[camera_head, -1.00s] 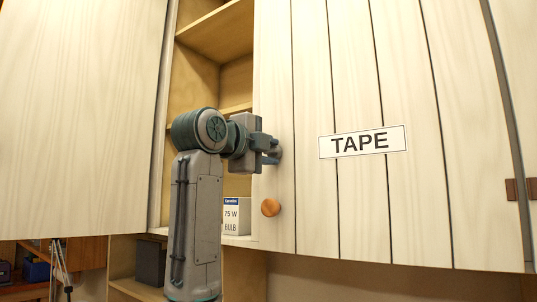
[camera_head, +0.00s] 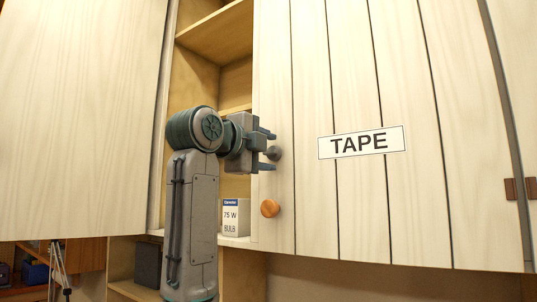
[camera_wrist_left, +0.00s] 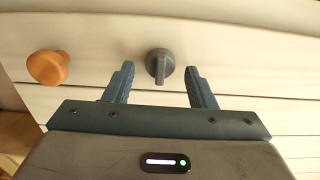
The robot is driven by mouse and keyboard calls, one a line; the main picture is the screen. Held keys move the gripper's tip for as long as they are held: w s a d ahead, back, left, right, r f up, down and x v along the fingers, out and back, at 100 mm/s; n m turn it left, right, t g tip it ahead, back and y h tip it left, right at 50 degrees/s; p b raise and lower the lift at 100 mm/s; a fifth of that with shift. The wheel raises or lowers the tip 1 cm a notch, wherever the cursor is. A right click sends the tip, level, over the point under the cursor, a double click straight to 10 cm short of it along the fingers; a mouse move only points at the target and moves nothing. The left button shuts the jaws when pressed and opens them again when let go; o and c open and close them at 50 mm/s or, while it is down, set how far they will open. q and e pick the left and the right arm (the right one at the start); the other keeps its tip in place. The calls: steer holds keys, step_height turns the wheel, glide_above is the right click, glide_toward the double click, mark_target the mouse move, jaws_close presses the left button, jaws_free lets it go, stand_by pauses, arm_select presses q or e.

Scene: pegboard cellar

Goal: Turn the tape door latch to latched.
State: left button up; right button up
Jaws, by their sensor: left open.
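The tape door (camera_head: 309,210) is pale planked wood with a TAPE label (camera_head: 361,142). Its latch (camera_head: 275,154) is a small dark grey turn-knob near the door's left edge. In the left wrist view the latch (camera_wrist_left: 160,64) shows a raised grip bar running up-down in that picture. My left gripper (camera_head: 271,150) is open, one finger above and one below the latch in the head view. In the wrist view the latch lies between the fingertips (camera_wrist_left: 160,71), with gaps on both sides, seemingly at or just beyond them. My right gripper is out of view.
A round orange wooden knob (camera_head: 270,208) sits on the door below the latch; it also shows in the wrist view (camera_wrist_left: 47,67). Open shelves (camera_head: 236,85) and a bulb box (camera_head: 237,217) are left of the door. Another pale panel (camera_head: 80,110) stands further left.

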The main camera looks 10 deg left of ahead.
arm_select(q)
steer(key=b+v, duration=0.4)
steer(key=v, duration=0.6)
steer(key=shift+f, duration=0.1)
